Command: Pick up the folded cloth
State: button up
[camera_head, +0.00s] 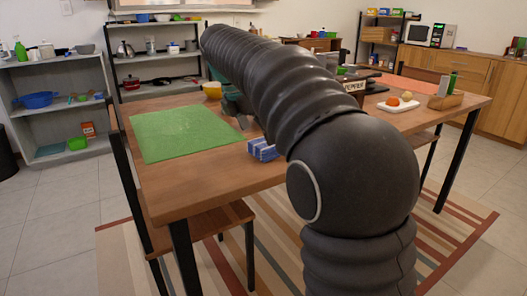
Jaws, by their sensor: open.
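The folded cloth (262,151), blue with white stripes, lies on the wooden table just right of the green mat. Its right end is partly hidden behind my arm. My gripper (240,121) shows in part as dark fingers beyond the cloth, near the right edge of the mat. It is open and apart from the cloth, with no hold on it. Most of the gripper's body is hidden by my arm.
The green mat (183,132) lies flat on the table (200,196). A yellow cup (212,90) stands behind it. A white plate with fruit (401,107) and a wooden caddy (445,101) stand at the right. A chair (215,219) is at the near side.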

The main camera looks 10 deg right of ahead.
aim_at(263, 143)
jog(key=b+x, duration=0.1)
jog(key=x, duration=0.3)
jog(key=shift+d, duration=0.15)
jog(key=shift+r, duration=0.1)
jog(key=c, duration=0.9)
notch_tip(263, 143, up, 10)
jog(key=p, duration=0.3)
